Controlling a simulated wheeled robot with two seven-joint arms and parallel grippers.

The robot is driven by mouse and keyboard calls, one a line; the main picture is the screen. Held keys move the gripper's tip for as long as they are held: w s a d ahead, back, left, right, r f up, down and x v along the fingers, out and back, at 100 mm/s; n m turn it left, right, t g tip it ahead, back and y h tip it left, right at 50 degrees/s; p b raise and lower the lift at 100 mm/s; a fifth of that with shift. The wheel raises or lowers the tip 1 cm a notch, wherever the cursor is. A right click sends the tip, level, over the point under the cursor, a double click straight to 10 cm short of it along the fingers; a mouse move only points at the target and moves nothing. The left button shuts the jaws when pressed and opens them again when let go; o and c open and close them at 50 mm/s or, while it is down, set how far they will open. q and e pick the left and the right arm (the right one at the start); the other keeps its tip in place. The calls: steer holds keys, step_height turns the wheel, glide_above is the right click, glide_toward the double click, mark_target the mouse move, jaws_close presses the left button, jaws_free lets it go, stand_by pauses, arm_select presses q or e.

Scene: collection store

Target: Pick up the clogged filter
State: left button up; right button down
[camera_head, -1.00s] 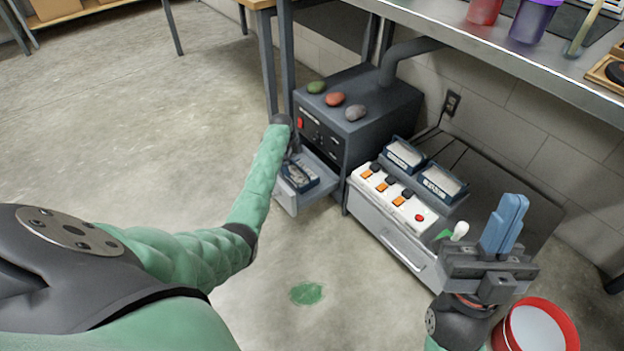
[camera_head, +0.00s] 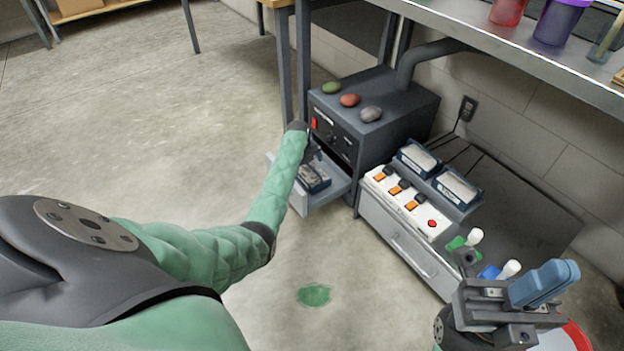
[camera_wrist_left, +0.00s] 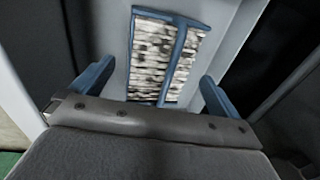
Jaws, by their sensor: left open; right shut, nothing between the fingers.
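The clogged filter (camera_head: 314,178) lies in the open drawer (camera_head: 334,195) of the dark grey machine. In the left wrist view the filter (camera_wrist_left: 152,55) has a blue frame with dark-spotted, dirty pleats. My left gripper (camera_wrist_left: 153,88) is open, its blue fingers on either side of the filter's near end, with nothing visibly held. In the head view the left arm's end hides most of this gripper at the drawer. My right gripper (camera_head: 545,283) is shut and empty, above the red-rimmed bucket at the lower right.
The dark machine (camera_head: 385,115) carries three stones. Right of it, two filters with pale pleats (camera_head: 418,158) (camera_head: 458,190) sit behind a white switch strip (camera_head: 405,203) on a low cabinet (camera_head: 410,250). A steel table (camera_head: 480,45) overhangs behind. The floor at left is clear.

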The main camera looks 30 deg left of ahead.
mark_target(311, 173)
arm_select(q)
steer(key=f, duration=0.1)
steer(key=f+b, duration=0.1)
steer(key=f, duration=0.2)
steer(key=shift+w+d+b, duration=0.35)
steer(key=shift+w+d, duration=0.05)
steer(key=c, duration=0.8)
